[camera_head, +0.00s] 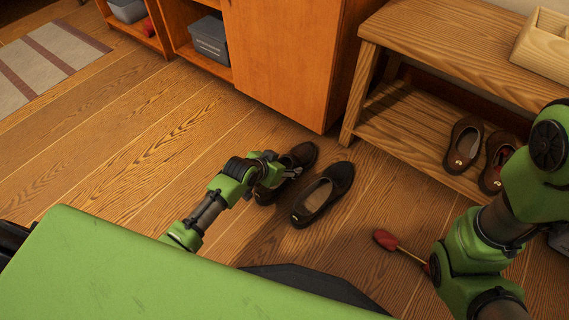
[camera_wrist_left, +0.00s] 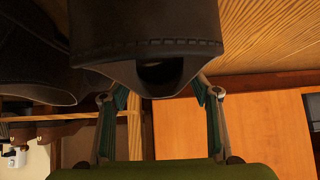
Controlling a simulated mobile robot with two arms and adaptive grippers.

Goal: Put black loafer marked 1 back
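Two dark loafers stand side by side on the wood floor, a left one (camera_head: 302,154) and a right one (camera_head: 322,194). The right one has a small pale mark that I cannot read. My left gripper (camera_head: 294,172) is at the left loafer and covers its middle. In the left wrist view, a dark shoe (camera_wrist_left: 145,28) fills the top, with its narrow lower edge between the fingers of my left gripper (camera_wrist_left: 160,96). The fingers are spread apart; firm contact is not clear. Another dark shoe (camera_wrist_left: 35,60) is beside it. My right gripper is out of view.
A wooden bench (camera_head: 455,40) has a lower shelf with brown shoes (camera_head: 464,145) on it. An orange cabinet (camera_head: 285,60) stands behind the loafers. A red-ended tool (camera_head: 386,240) lies near my right arm. Open floor extends to the left.

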